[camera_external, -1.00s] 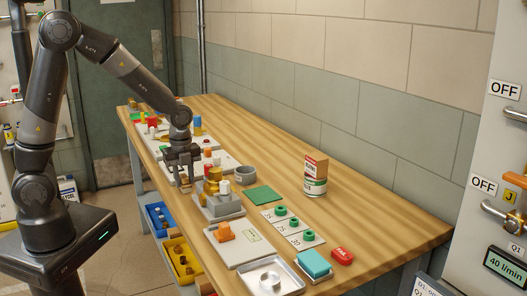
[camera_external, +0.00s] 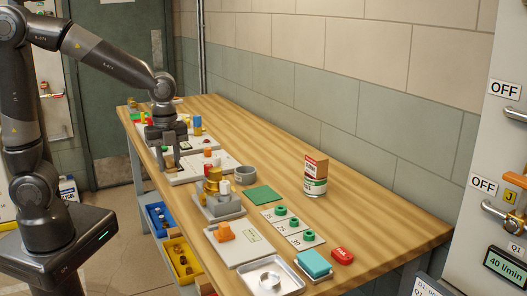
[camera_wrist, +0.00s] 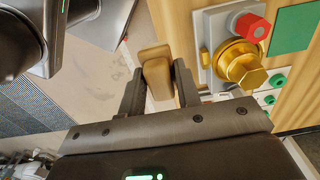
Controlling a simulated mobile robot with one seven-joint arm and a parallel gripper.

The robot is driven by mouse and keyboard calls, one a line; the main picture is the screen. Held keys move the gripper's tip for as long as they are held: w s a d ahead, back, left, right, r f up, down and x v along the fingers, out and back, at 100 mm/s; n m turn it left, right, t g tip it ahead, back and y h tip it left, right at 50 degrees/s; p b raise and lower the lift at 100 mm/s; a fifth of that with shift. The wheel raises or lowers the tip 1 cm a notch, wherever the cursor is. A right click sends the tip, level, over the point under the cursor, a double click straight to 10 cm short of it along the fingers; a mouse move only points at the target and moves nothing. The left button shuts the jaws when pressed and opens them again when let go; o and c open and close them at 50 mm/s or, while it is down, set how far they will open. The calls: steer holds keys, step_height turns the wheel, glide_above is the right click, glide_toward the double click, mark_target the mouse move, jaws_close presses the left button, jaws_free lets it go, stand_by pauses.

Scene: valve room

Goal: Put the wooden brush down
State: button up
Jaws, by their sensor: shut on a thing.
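My gripper (camera_external: 167,157) is over the left long edge of the wooden workbench (camera_external: 240,140), pointing down. It is shut on the wooden brush (camera_wrist: 155,72), a tan block between the two fingers in the wrist view. In the external view the brush is small and mostly hidden by the fingers. It looks raised near the bench edge; I cannot tell whether it touches anything below. Its bristles cannot be made out.
The grey block with a brass valve (camera_external: 215,190) and red cap stands close right of my gripper. A white board (camera_external: 203,165) lies beside it. Bins (camera_external: 180,258) sit below the bench edge. A can (camera_external: 315,175) stands farther right; bare wood lies along the wall side.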

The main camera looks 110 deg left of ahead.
mark_target(172, 158)
steer(key=shift+w+d+r, duration=0.1)
steer(key=shift+d+r, duration=0.15)
steer(key=shift+r, duration=0.05)
steer(key=r, duration=0.3)
steer(key=a+r, duration=0.1)
steer(key=r, duration=0.1)
steer(key=shift+w+r, duration=0.2)
steer(key=shift+w, duration=0.2)
steer(key=w+a, duration=0.9)
steer(key=a, duration=0.5)
steer(key=w+a, duration=0.8)
steer(key=a, duration=0.5)
steer(key=s+a+f, duration=0.1)
steer(key=a+f, duration=0.2)
steer(key=f, duration=0.1)
steer(key=s+a+f, duration=0.1)
steer(key=a+f, duration=0.3)
steer(key=s+a+f, duration=0.1)
steer(key=a+f, duration=0.2)
steer(key=f, duration=0.1)
steer(key=shift+a, duration=0.2)
steer(key=shift+s+a+f, duration=0.1)
steer(key=shift+a+f, duration=0.25)
steer(key=shift+f, duration=1.9)
